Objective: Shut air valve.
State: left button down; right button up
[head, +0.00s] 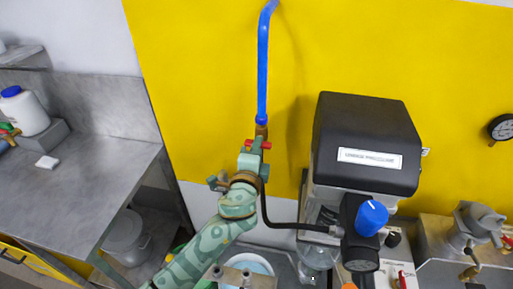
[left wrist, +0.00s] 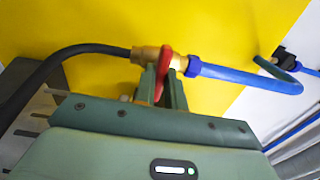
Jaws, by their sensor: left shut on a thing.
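The air valve (head: 262,131) is a brass fitting on the yellow wall, with a blue pipe (head: 263,75) above it and a black hose (head: 283,224) below. Its red handle (head: 266,145) is partly hidden by my gripper in the head view. The brass body (left wrist: 150,54) and the red handle (left wrist: 165,65) show closely in the left wrist view, where the handle appears to lie across the line of the pipe. My left gripper (head: 251,156) is at the valve, and its fingers (left wrist: 163,82) are shut on the red handle. My right gripper is not in view.
A black-topped machine (head: 367,145) with a blue knob (head: 371,217) stands close right of the valve. A steel bench (head: 85,115) with a white bottle (head: 24,111) is at the left. A round gauge (head: 501,127) is at far right. The wall left of the valve is clear.

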pick_arm(q)
jog(key=shift+f, duration=0.1)
jog(key=c, duration=1.5)
grip_release()
jog(key=shift+o, duration=0.2)
jog(key=shift+s, duration=0.1)
jog(key=s+a+b, duration=0.2)
jog(key=s+a, duration=0.1)
jog(key=s, duration=1.3)
